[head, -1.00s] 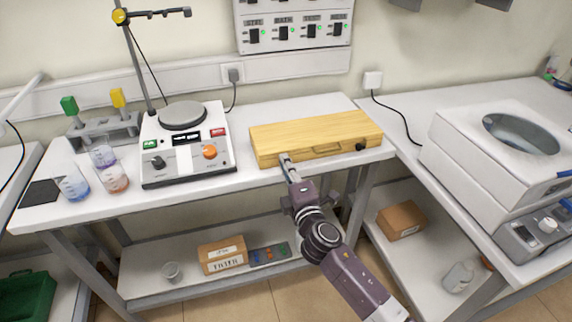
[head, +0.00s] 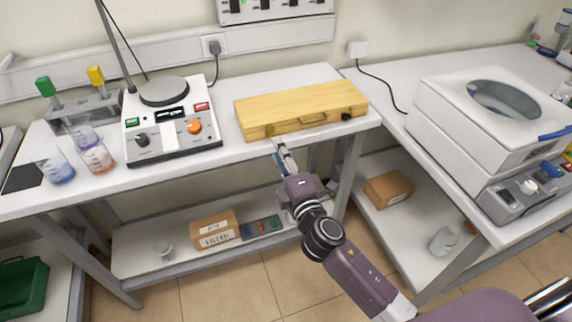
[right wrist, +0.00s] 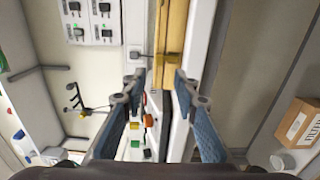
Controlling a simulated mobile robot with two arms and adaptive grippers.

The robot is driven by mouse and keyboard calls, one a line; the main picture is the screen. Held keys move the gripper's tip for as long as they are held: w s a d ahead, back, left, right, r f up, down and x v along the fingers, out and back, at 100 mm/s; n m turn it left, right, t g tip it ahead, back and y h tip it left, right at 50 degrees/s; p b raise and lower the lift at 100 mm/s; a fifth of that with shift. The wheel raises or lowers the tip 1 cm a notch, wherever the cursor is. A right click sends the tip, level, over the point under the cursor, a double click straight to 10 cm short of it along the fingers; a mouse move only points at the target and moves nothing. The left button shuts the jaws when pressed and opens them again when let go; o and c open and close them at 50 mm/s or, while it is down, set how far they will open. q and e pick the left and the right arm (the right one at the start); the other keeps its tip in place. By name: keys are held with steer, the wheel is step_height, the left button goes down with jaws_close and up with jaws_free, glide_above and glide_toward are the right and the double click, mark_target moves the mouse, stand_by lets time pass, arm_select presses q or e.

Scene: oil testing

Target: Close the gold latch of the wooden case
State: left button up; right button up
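The wooden case (head: 300,100) lies shut on the white bench, its handle side facing me. The small gold latch (head: 270,132) is on its front left part; it also shows in the right wrist view (right wrist: 170,64), too small to tell its position. A dark round latch (head: 347,116) is on the front right. My right gripper (head: 279,148) is just in front of and below the gold latch, apart from it. In the right wrist view its two fingers (right wrist: 160,84) are spread with nothing held between them. My left gripper is out of view.
A hotplate stirrer (head: 170,130) stands left of the case, with beakers (head: 95,150) farther left. A large white machine (head: 490,130) stands on the right bench. The lower shelf holds a cardboard box (head: 214,230). The bench's front edge (head: 215,160) runs beneath the case.

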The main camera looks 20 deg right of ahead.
steer(key=shift+s+d, duration=0.1)
steer(key=shift+s, duration=2.5)
steer(key=s+d+f+m+g, duration=0.1)
steer(key=s+f+m+g, duration=0.15)
steer(key=f, duration=0.95)
steer(key=s+d+f+m+g, duration=0.1)
steer(key=f+g, duration=0.2)
steer(key=f, duration=0.8)
steer(key=s+d+f+m+g, duration=0.1)
steer(key=s+f+m+g, duration=0.1)
steer(key=s+f, duration=0.45)
steer(key=s+d+f+m+g, duration=0.15)
steer(key=s+f, duration=0.25)
steer(key=f, duration=0.6)
steer(key=s+f+m+g, duration=0.2)
steer(key=s+f, duration=0.4)
steer(key=s, duration=0.5)
steer(key=s+d+f+m+g, duration=0.1)
steer(key=s+f+m+g, duration=0.2)
steer(key=s+f, duration=0.3)
steer(key=s+d+f+m+g, duration=0.1)
steer(key=s+f+m+g, duration=0.2)
steer(key=s, duration=1.4)
step_height(320, 180, down, 4)
steer(key=shift+f+m+h, duration=0.1)
steer(key=shift+m+h, duration=0.2)
steer(key=shift+m, duration=0.3)
steer(key=shift+w, duration=0.1)
